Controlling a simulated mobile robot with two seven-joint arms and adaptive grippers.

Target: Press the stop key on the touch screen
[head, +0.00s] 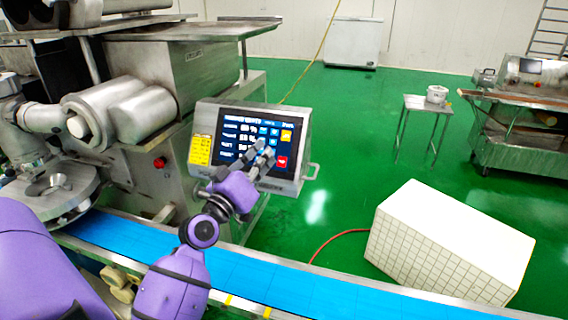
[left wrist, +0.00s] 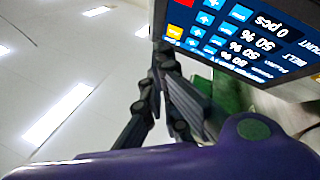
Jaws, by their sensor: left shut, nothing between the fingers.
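The touch screen (head: 232,138) is a dark display in a tilted metal box on the machine, with several blue keys and white readings. A red key (head: 282,162), which looks like the stop key, is at its lower right, below a yellow key (head: 286,135). My left gripper (head: 263,152) is shut and empty. Its fingers overlap the screen's lower right in the head view, left of the red key. In the left wrist view the screen (left wrist: 245,35) appears upside down, and the gripper (left wrist: 163,62) is beside its yellow-key corner. I cannot tell the gap. My right gripper is out of view.
A blue conveyor belt (head: 250,280) runs below the box. A red button (head: 160,162) is on the machine's side. A white block (head: 450,240) stands on the green floor at right.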

